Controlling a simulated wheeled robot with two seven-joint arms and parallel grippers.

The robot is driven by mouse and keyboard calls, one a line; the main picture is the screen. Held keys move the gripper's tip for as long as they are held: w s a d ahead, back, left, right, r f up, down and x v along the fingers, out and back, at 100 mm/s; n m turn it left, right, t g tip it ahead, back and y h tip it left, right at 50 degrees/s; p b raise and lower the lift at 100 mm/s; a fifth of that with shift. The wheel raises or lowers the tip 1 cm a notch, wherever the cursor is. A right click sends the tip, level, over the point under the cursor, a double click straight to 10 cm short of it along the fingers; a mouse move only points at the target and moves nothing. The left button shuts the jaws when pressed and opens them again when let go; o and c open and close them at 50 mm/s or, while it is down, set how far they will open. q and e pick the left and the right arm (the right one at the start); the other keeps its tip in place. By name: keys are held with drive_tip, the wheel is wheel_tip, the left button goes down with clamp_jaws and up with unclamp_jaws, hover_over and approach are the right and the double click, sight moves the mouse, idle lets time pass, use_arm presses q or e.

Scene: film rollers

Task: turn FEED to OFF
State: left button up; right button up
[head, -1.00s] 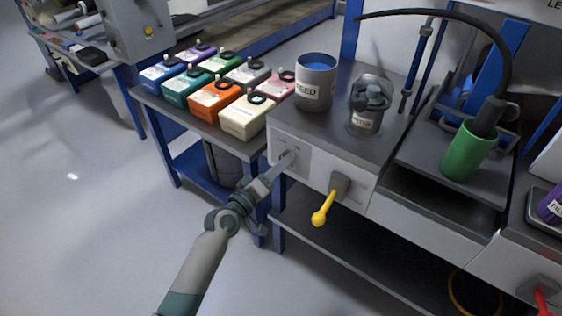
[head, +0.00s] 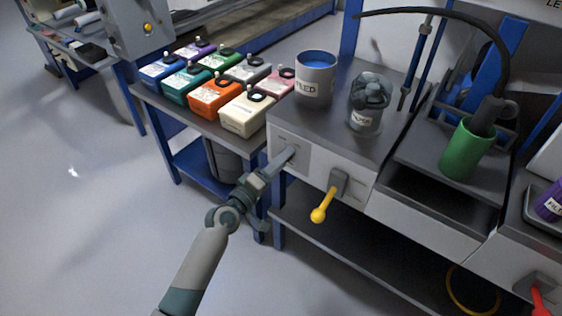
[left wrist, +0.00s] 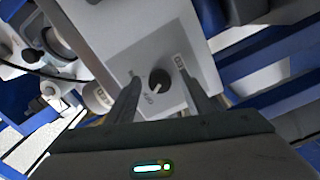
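A light grey plate (head: 302,160) is on the white front panel of the bench, below a grey pot marked FEED (head: 315,88). In the left wrist view a round black knob (left wrist: 159,78) with a white pointer mark sits on this plate. Other small labels lie around the knob. My left gripper (head: 288,156) is at the plate and hides the knob in the head view. Its fingers (left wrist: 158,78) stand apart on either side of the knob; contact cannot be told. My right gripper is out of view.
A yellow lever (head: 320,214) sticks out of the same panel, to the right of my left gripper. A clear jar (head: 367,103) and a green cup (head: 468,150) stand above. Several coloured boxes (head: 215,97) are on the table behind. Open floor lies to the left.

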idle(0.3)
use_arm(q)
drive_tip(key=v, duration=1.7)
drive_tip(key=shift+s+a+b, duration=0.15)
drive_tip(key=shift+b, duration=0.25)
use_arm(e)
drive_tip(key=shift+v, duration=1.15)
